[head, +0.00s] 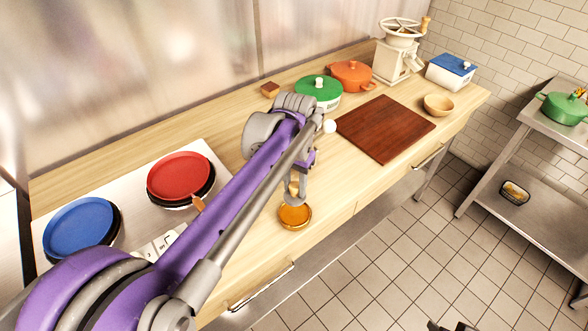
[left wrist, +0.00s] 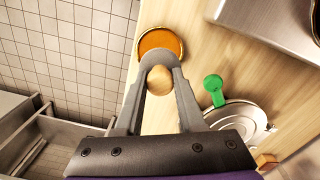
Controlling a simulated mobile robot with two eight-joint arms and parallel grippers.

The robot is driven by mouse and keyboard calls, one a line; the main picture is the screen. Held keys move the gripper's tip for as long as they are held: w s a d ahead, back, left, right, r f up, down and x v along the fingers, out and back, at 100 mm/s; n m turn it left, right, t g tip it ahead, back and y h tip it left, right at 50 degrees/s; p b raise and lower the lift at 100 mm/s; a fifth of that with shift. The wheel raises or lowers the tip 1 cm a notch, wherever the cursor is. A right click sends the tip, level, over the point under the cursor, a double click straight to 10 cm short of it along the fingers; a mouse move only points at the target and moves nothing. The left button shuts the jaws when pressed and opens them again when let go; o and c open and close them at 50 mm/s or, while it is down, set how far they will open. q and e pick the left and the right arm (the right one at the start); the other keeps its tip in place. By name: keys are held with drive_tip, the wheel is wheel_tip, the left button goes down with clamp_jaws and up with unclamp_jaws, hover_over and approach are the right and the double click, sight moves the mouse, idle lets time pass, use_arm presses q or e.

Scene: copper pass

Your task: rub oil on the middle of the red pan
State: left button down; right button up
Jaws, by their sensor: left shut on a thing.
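The red pan (head: 180,174) sits on the white cooktop at the left in the head view, its top bare as far as I see. A small dish of amber oil (head: 294,217) stands near the counter's front edge; it also shows in the left wrist view (left wrist: 160,41). My left gripper (head: 299,190) is right by the dish, pointing down. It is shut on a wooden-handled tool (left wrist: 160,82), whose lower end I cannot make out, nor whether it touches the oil. A dark part (head: 452,326) at the bottom edge seems to be my right gripper, mostly cut off.
A blue pan (head: 80,227) lies left of the red one. A grey round lid with a green handle (left wrist: 236,118) lies near my left wrist. Green pot (head: 319,90), orange pot (head: 352,75), brown board (head: 385,128) and wooden bowl (head: 438,105) stand farther right.

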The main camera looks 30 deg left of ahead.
sight(295, 194)
use_arm(q)
drive_tip(key=shift+w+f, duration=0.1)
drive_tip(key=shift+w, duration=0.05)
drive_tip(key=shift+s+d+f+b, duration=0.15)
drive_tip(key=shift+s+f+b, duration=0.25)
drive_tip(key=shift+f, duration=0.55)
drive_tip(key=shift+w+f+b, duration=0.1)
drive_tip(key=shift+f+b, duration=1.1)
drive_tip(key=shift+f, duration=0.65)
use_arm(e)
drive_tip(key=f, duration=0.1)
drive_tip(key=s+f, duration=0.1)
drive_tip(key=f, duration=0.1)
drive_tip(key=s+f, duration=0.1)
drive_tip(key=shift+f, duration=0.25)
use_arm(q)
drive_tip(key=shift+w, duration=0.1)
drive_tip(key=shift+f+b, duration=0.3)
drive_tip(key=shift+f, duration=0.3)
use_arm(e)
drive_tip(key=shift+s+d+f, duration=0.1)
drive_tip(key=shift+f, duration=0.25)
